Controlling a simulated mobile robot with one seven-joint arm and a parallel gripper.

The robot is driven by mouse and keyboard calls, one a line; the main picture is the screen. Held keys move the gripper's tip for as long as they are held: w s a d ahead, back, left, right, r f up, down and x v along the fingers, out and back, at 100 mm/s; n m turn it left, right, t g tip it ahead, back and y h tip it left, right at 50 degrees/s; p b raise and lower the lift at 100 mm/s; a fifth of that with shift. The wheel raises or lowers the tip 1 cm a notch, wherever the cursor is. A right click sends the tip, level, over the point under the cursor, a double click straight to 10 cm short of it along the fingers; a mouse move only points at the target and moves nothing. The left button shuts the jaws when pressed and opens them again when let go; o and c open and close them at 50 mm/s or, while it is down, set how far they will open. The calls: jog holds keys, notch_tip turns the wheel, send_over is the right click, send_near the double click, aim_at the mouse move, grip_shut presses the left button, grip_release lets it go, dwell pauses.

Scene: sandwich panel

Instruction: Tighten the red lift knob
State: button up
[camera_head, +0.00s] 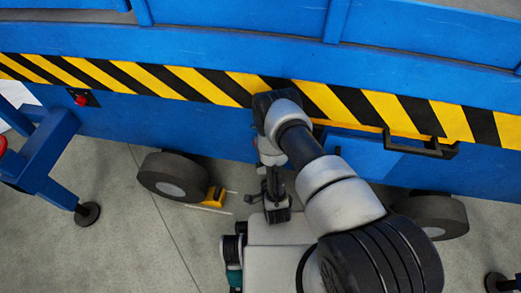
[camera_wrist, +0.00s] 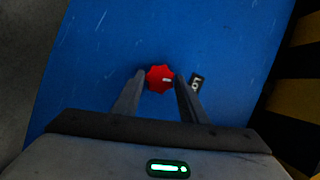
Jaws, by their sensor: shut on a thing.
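The red lift knob (camera_wrist: 158,76) shows in the middle of the wrist view. It is a lobed red knob with a small white mark on its right side, set on a blue panel (camera_wrist: 110,40). My gripper (camera_wrist: 161,79) has one finger on each side of the knob and is shut on it. A small dark label with a white character (camera_wrist: 196,83) is just right of the knob. In the head view my arm covers part of the blue panel, and I cannot make out this knob there.
The blue machine side carries a yellow and black striped band (camera_head: 190,83). A red button on a dark plate (camera_head: 81,100) is at the left. A black handle (camera_head: 425,150) sticks out at the right. Wheels (camera_head: 172,177) and a blue outrigger (camera_head: 45,150) stand at floor level.

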jog(key=shift+f+m+t+y+b, duration=0.25)
jog(key=shift+m+t+b, duration=0.2)
jog(key=shift+m, duration=0.65)
jog(key=shift+c, duration=0.2)
jog(key=shift+o, duration=0.2)
jog(key=shift+r, duration=0.1)
jog(key=o, duration=1)
